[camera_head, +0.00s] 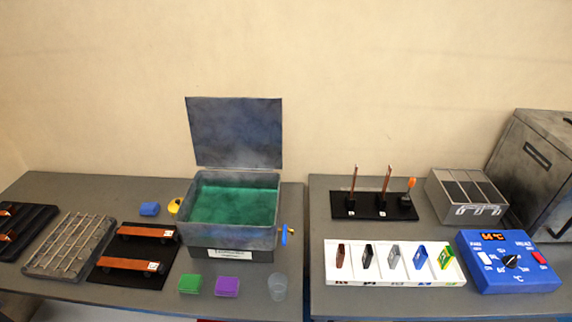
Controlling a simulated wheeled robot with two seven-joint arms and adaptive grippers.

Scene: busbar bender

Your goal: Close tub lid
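The tub (233,211) is a grey metal box with green contents (234,203), standing near the right end of the left table. Its lid (236,133) is a dark grey panel, raised upright at the back edge of the tub, so the tub is open. A yellow knob (174,206) is at the tub's left side and a blue handle with a yellow part (285,235) is at its right side. Neither of my grippers shows in the head view.
A green block (190,284), a purple block (228,286) and a clear cup (279,287) stand in front of the tub. Black holders with copper bars (130,264) and a rack (70,245) lie to its left. A gap separates the right table (318,290).

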